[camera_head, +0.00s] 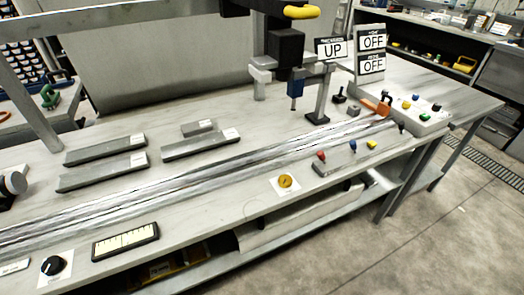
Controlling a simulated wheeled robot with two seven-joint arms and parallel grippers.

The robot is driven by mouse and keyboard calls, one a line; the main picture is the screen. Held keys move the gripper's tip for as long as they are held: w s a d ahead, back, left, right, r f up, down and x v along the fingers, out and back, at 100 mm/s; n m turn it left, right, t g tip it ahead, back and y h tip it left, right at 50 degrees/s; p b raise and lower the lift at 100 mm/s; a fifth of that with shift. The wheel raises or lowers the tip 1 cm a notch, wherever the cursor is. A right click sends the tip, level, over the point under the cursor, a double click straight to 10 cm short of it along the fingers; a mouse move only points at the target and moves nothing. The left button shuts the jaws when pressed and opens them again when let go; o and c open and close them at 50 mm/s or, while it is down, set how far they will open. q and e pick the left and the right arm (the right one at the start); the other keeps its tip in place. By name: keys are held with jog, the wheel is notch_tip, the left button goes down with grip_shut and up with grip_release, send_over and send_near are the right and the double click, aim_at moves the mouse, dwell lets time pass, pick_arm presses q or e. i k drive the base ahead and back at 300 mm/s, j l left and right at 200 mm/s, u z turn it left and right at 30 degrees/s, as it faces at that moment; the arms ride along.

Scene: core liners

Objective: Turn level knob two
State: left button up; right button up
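A black round knob (54,265) sits on a white plate at the front left of the bench, with a light pointer mark on it. A yellow round knob (285,181) sits on a white plate at the bench's front edge, right of the middle. The small lettering on both plates is too small to read, so I cannot tell which one is level knob two. Neither of my grippers shows in the head view, and nothing is touching either knob.
A long bench (230,190) carries grey trays (105,148), a dial gauge panel (125,241), a strip of coloured knobs (345,158) and a button box (420,114). A machine head (286,48) stands behind, beside "UP" (332,49) and "OFF" signs (371,64). Floor in front is clear.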

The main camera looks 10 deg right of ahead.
aim_at(284, 181)
jog(key=k+l+u, duration=0.2)
jog(key=l+u, duration=0.2)
jog(key=k+l+u, duration=0.3)
jog(key=u, duration=0.15)
jog(key=k+l+u, duration=0.6)
jog(key=u, duration=0.2)
